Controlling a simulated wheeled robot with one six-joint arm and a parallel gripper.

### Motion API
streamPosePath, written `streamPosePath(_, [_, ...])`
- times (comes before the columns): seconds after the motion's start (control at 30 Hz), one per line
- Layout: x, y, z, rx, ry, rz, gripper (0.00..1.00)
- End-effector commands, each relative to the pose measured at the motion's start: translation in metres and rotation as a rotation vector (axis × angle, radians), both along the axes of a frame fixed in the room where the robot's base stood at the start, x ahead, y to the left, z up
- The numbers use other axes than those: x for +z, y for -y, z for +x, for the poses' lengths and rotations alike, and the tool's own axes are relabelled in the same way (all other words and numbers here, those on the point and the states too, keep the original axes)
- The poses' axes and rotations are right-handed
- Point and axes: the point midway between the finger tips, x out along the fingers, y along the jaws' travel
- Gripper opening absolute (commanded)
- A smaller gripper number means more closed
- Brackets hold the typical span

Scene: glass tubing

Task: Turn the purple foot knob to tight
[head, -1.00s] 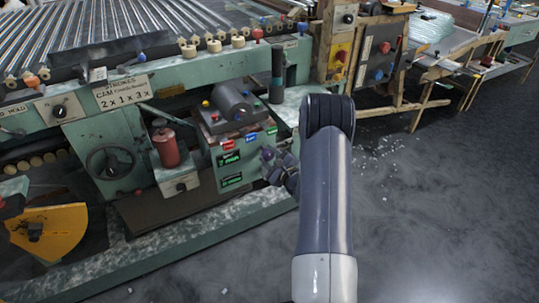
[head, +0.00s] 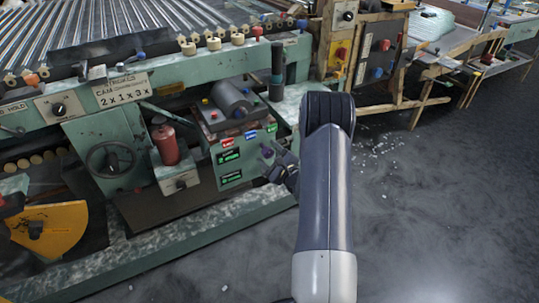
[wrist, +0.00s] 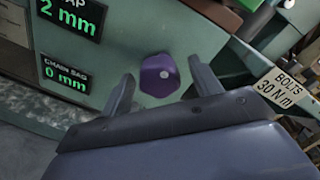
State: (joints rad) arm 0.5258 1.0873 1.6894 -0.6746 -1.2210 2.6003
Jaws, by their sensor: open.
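The purple foot knob (wrist: 159,75) sits on the green machine panel in the wrist view, with a pale dot on its face. My gripper (wrist: 163,84) is open, with one finger on each side of the knob in that view. I cannot tell whether either finger touches it. No pointer or tight mark can be made out.
Green displays (wrist: 66,75) are left of the knob, one reading "0 mm". A label reading "BOLTS 30 N m" (wrist: 277,90) is at the right. A red cylinder (head: 166,144) and a handwheel (head: 110,159) are left of the control box. Open floor (head: 430,200) lies right of my arm.

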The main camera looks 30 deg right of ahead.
Motion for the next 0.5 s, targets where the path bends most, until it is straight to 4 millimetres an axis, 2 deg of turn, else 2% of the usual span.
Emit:
streamPosePath(0.17, [0.001, 0.002, -0.007, -0.001, 0.001, -0.001, 0.6])
streamPosePath(0.27, [0.003, 0.003, -0.021, -0.002, -0.001, 0.001, 0.6])
streamPosePath(0.5, [0.005, 0.009, -0.071, -0.005, -0.002, 0.001, 0.6])
